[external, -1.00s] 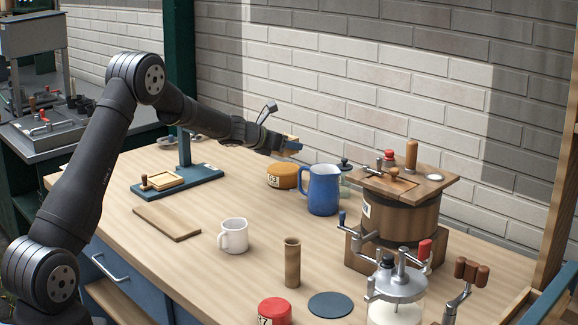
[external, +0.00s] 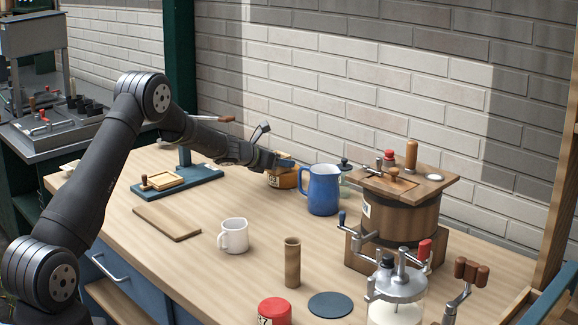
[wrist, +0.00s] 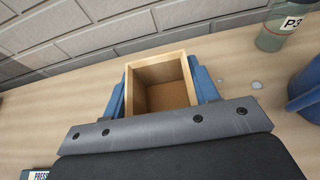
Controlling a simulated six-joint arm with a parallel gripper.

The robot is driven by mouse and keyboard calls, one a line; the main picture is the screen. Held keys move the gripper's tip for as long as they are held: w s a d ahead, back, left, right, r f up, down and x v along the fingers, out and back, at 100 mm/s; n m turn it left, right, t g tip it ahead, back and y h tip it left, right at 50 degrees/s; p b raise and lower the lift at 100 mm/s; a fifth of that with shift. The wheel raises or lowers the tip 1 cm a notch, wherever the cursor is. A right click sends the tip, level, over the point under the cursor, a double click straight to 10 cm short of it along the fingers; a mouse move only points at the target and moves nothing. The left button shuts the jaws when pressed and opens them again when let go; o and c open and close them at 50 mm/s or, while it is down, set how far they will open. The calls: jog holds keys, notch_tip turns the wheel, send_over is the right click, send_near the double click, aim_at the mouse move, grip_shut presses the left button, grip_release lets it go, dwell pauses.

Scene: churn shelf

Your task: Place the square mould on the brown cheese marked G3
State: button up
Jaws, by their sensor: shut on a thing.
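The square mould (wrist: 160,74) is a pale wooden frame with an open top. It sits between the blue fingertips of my gripper (external: 285,163), which is shut on it. In the external view the gripper and mould are directly over the brown cheese (external: 288,181), a round block with a white label, near the back of the bench. The mould's bottom edge appears at or just above the cheese top; I cannot tell whether they touch. In the wrist view a flat brown surface shows inside the mould. The cheese's sides are hidden there.
A blue jug (external: 323,190) stands close on the right, with a greenish jar (wrist: 284,26) behind it. A blue press stand (external: 190,186) is to the left. A white mug (external: 234,236) and brown board (external: 166,221) lie in front. The brick wall is behind.

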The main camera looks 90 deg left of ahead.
jog(key=o, duration=1)
jog(key=shift+r, duration=0.15)
jog(key=v, duration=1.2)
jog(key=shift+a, duration=0.1)
jog(key=x, duration=1.2)
jog(key=shift+f, duration=0.2)
jog(key=shift+r, duration=0.15)
